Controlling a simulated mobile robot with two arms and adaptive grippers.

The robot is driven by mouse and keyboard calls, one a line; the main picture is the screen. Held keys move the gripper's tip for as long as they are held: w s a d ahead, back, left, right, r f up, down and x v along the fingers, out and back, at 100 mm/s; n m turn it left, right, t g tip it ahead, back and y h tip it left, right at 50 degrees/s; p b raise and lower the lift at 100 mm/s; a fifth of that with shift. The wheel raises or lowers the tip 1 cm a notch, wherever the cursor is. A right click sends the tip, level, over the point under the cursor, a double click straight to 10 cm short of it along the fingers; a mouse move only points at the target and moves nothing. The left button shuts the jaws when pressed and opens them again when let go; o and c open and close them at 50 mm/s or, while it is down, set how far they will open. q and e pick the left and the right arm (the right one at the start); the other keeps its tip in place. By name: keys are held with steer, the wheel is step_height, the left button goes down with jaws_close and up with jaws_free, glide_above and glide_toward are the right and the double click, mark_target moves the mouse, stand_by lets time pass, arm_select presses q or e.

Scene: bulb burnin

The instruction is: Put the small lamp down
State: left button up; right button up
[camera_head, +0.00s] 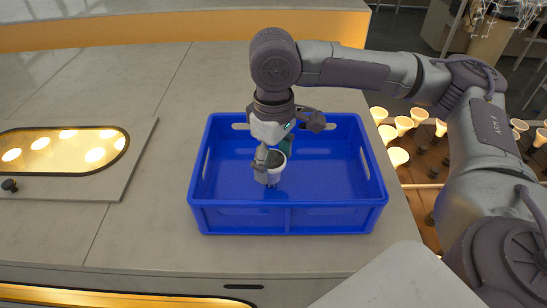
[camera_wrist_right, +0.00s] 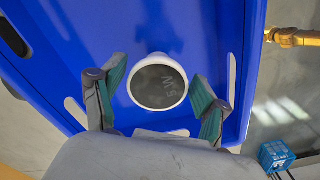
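The small lamp (camera_head: 276,166) is a white cone with a dark round top, inside the blue crate (camera_head: 245,218). In the right wrist view the lamp (camera_wrist_right: 158,83) faces me with its white rim and a dark face with faint marks. My right gripper (camera_head: 273,163) points down into the crate around the lamp. Its green-padded fingers (camera_wrist_right: 158,75) stand on both sides of the rim, with narrow blue gaps showing, so it looks open. I cannot tell whether the lamp's base touches the crate floor. My left gripper is not in view.
The crate is otherwise empty and stands on a grey counter (camera_head: 150,225). A panel with a lit window (camera_head: 65,150) lies at the left. Several glowing lamps (camera_head: 397,156) stand in a rack to the right. Crate walls rise around my right gripper.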

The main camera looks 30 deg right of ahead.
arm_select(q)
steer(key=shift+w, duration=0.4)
arm_select(e)
steer(key=shift+o, duration=0.2)
arm_select(q)
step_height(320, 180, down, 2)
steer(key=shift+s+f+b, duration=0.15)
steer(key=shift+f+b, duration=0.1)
steer(key=shift+b, duration=1)
arm_select(e)
step_height(320, 180, up, 12)
steer(key=shift+r, duration=0.15)
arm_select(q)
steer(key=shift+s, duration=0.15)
